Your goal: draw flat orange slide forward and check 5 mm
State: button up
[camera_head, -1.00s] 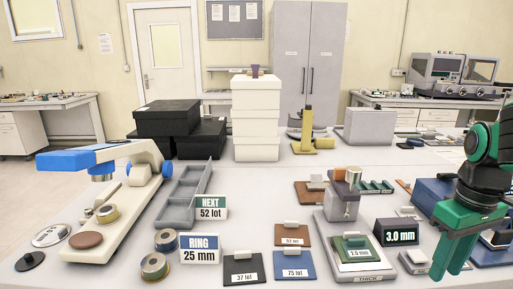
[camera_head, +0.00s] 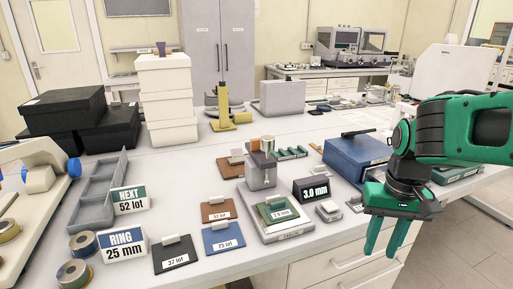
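No flat slide that is clearly orange can be made out. A small orange-brown piece (camera_head: 255,146) sits beside a metal cylinder (camera_head: 267,145) on top of a grey thickness gauge (camera_head: 261,178). A green plate (camera_head: 270,218) with a small white label, hard to read, lies on the gauge's base (camera_head: 290,234). A dark block with a white display (camera_head: 311,190) reading 3.0 mm stands to its right. My green gripper (camera_head: 383,256) points down at the right, past the table's front edge in the picture. Its fingers are apart with nothing between them.
Tagged plates, brown (camera_head: 215,215), blue (camera_head: 223,242) and black (camera_head: 172,260), lie left of the gauge. A blue box (camera_head: 352,158) stands between gauge and arm. Drawers (camera_head: 340,262) are below the table edge.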

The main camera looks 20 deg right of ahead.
aim_at(252, 146)
jog(key=z, duration=0.6)
jog(key=k, duration=1)
jog(key=u, duration=0.65)
jog(key=i, duration=1)
jog(key=z, duration=0.05)
